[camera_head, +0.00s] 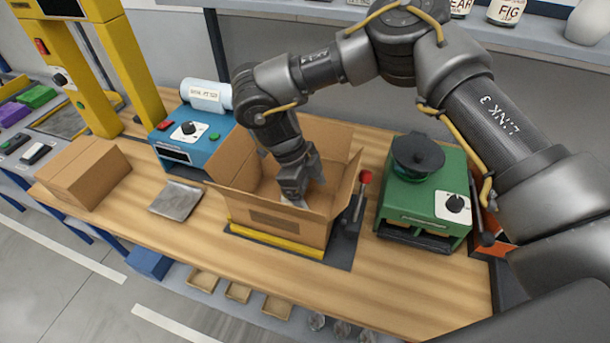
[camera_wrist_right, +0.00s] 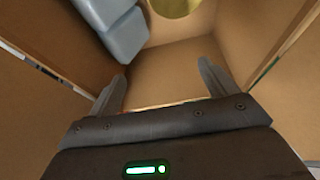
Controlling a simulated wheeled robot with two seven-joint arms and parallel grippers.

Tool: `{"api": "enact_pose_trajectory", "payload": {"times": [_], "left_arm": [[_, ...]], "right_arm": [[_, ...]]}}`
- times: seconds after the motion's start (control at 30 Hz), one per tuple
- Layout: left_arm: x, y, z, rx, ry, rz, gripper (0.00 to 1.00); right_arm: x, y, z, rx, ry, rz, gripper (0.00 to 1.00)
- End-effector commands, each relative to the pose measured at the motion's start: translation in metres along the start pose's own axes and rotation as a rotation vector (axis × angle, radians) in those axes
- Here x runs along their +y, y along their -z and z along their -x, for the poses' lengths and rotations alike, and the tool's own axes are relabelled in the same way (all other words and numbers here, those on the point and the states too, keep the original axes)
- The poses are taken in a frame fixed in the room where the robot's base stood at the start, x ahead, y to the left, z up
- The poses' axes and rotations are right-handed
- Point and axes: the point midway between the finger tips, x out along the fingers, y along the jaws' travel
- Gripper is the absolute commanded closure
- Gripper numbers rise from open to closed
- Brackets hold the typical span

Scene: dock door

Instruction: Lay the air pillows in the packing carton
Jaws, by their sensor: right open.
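The open brown packing carton (camera_head: 275,222) stands mid-bench with its flaps up. My right gripper (camera_head: 297,193) reaches down inside it. In the right wrist view the fingers (camera_wrist_right: 163,85) are spread apart with nothing between them. A blue-grey puffy piece, apparently an air pillow (camera_wrist_right: 118,27), lies inside the carton beyond the left finger. A yellowish round thing (camera_wrist_right: 174,6) is partly cut off at the top of that view. My left gripper is not in view.
A blue machine (camera_head: 190,142) with a white roll (camera_head: 207,94) stands behind left. A closed brown box (camera_head: 84,172) sits at the left. A red-knobbed lever (camera_head: 363,184) and green machine (camera_head: 425,200) are right of the carton. The bench front (camera_head: 400,285) is clear.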

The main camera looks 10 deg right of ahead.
Motion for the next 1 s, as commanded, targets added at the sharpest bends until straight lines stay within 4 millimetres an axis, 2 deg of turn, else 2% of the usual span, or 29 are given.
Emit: {"api": "enact_pose_trajectory", "payload": {"times": [0.27, 0.4, 0.53, 0.7, 1.0], "left_arm": [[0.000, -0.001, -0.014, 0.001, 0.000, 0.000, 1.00], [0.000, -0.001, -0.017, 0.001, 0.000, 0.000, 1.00], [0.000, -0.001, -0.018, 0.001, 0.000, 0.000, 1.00], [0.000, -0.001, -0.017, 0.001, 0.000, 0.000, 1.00], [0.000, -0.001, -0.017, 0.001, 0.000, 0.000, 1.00]], "right_arm": [[-0.001, -0.001, 0.053, -0.004, 0.007, -0.003, 0.15], [-0.001, 0.000, 0.084, -0.003, 0.006, -0.003, 0.15], [-0.001, 0.001, 0.106, -0.002, 0.005, -0.003, 0.15], [-0.001, 0.001, 0.121, -0.001, 0.002, -0.002, 0.15], [0.000, 0.001, 0.123, -0.001, 0.000, 0.000, 0.15]]}}
